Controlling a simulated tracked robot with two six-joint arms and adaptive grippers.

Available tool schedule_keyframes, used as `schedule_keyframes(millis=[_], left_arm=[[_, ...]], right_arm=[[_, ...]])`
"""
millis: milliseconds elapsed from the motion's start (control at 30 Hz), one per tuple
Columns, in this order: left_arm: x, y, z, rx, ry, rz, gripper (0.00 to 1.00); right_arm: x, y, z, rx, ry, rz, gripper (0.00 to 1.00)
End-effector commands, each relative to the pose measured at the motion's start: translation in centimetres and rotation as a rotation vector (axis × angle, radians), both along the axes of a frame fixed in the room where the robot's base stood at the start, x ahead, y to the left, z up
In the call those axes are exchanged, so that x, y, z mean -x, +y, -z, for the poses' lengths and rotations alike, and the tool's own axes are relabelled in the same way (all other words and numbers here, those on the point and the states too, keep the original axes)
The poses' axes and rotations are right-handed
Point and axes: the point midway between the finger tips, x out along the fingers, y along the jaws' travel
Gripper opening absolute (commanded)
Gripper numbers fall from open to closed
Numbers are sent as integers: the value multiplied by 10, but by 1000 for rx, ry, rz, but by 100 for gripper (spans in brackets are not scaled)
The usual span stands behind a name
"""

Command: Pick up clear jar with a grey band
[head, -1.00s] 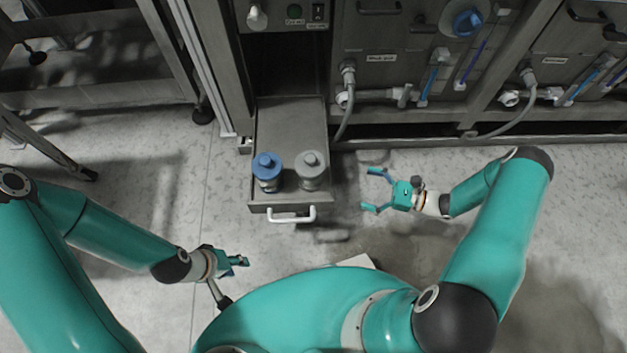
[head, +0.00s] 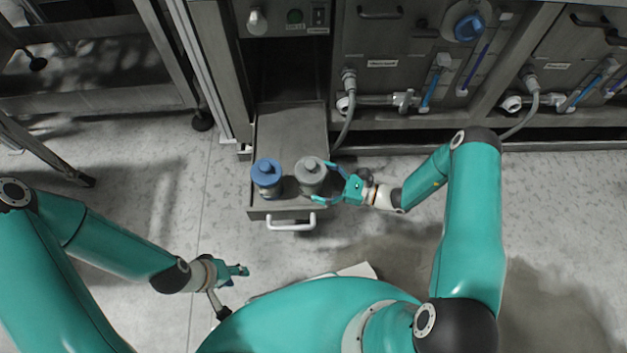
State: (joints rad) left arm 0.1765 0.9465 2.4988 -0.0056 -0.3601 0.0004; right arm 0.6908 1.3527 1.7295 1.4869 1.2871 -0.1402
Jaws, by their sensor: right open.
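The clear jar with a grey band and grey lid (head: 310,173) stands upright on the pulled-out drawer (head: 288,135), at its front right. A similar jar with a blue lid (head: 266,175) stands to its left with a small gap between. My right gripper (head: 325,183) is open at the right side of the grey jar, its fingers reaching to either side of the jar. I cannot tell whether they touch it. My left gripper (head: 238,271) is low at the left over the floor, away from the jars; whether its fingers are parted is unclear.
The drawer has a white handle (head: 291,223) at its front. A machine front with hoses and a blue-capped port (head: 469,27) rises behind to the right. A metal frame stands at the left. The floor around the drawer is largely clear.

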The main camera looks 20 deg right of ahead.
Motion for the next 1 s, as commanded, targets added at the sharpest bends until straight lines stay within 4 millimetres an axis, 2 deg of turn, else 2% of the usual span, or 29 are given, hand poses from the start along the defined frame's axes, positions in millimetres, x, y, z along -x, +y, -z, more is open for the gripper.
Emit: schedule_keyframes(millis=[100, 200, 467, 867, 900, 1000], left_arm=[[0, 0, 6, 0, 0, 0, 40], [0, 0, 8, 0, 0, 0, 40], [0, 0, 7, 0, 0, 0, 40], [0, 0, 7, 0, 0, 0, 40], [0, 0, 7, 0, 0, 0, 40], [0, 0, 7, 0, 0, 0, 40]], right_arm=[[-10, 15, 2, 1, -1, -3, 100], [-15, 21, 1, 0, 0, -1, 100], [-16, 23, 0, 0, 0, 1, 100], [-16, 22, 0, 0, 0, 1, 33], [-16, 22, 0, -1, -1, 1, 30], [-16, 22, 0, -1, -1, 1, 30]])
